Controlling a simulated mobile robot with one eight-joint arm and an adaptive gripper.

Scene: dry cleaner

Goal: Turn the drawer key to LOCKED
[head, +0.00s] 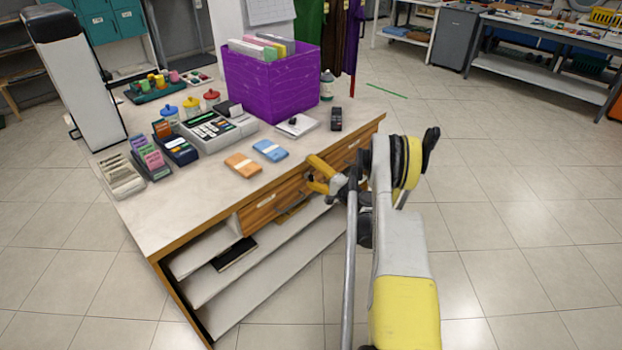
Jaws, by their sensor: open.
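The wooden drawer fronts run under the counter top, one at the left (262,208) and one farther right (345,156), partly behind my arm. My gripper (314,173), with yellow-orange fingers, is open and empty. It is at the counter's front edge, level with the drawers, its fingers pointing left toward the drawer fronts. I cannot make out the drawer key or its LOCKED mark; they are too small or hidden behind the gripper. I cannot tell whether the fingers touch anything.
The counter (190,215) holds a cash register (218,128), a purple file box (270,85), orange (242,164) and blue (270,150) bundles, and a black handset (336,119). Open shelves (265,285) lie below the drawers. The tiled floor (530,200) at right is clear.

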